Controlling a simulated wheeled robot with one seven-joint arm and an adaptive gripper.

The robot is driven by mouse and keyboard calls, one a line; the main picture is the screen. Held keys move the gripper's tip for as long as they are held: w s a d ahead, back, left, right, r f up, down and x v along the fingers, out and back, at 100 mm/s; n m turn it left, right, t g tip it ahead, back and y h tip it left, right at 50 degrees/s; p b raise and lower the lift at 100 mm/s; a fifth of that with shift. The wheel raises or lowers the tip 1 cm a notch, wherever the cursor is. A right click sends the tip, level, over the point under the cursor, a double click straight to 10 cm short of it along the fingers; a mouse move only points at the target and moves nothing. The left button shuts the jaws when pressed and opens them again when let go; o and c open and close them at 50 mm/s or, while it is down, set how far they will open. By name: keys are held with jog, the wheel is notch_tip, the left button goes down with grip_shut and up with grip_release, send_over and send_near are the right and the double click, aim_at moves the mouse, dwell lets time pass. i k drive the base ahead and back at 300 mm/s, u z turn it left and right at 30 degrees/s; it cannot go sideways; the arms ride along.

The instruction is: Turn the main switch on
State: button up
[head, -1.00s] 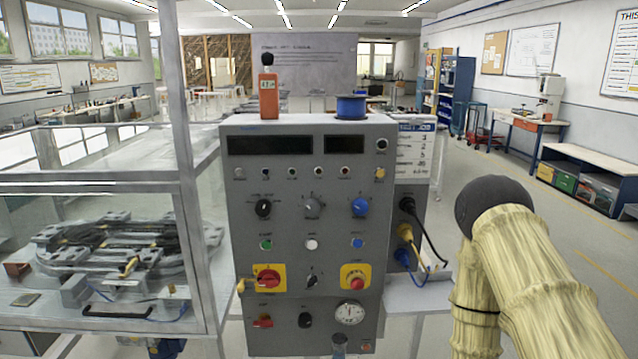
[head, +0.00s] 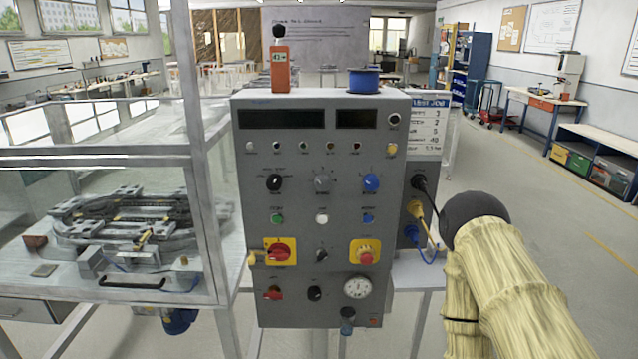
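The grey control panel (head: 322,228) stands upright in the middle of the head view. Its main switch is most likely the red rotary knob (head: 279,252) on a yellow plate at the panel's lower left; its label is too small to read. A yellow tag or lock hangs at the left of that plate. A smaller red switch (head: 272,294) sits below it. On the right is a red mushroom button (head: 366,257) on another yellow plate. My arm shows at the lower right, to the right of the panel and apart from it. My gripper is out of view.
A glazed enclosure (head: 110,300) with the ring track (head: 125,222) stands close at the panel's left. Cables (head: 420,215) plug into the panel's right side. An orange handheld device (head: 280,68) and a blue spool (head: 363,82) stand on top. Free floor lies at the right.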

aim_at(278, 251)
jog(key=z, duration=1.35)
jog(key=k, duration=0.55)
jog(key=u, duration=1.4)
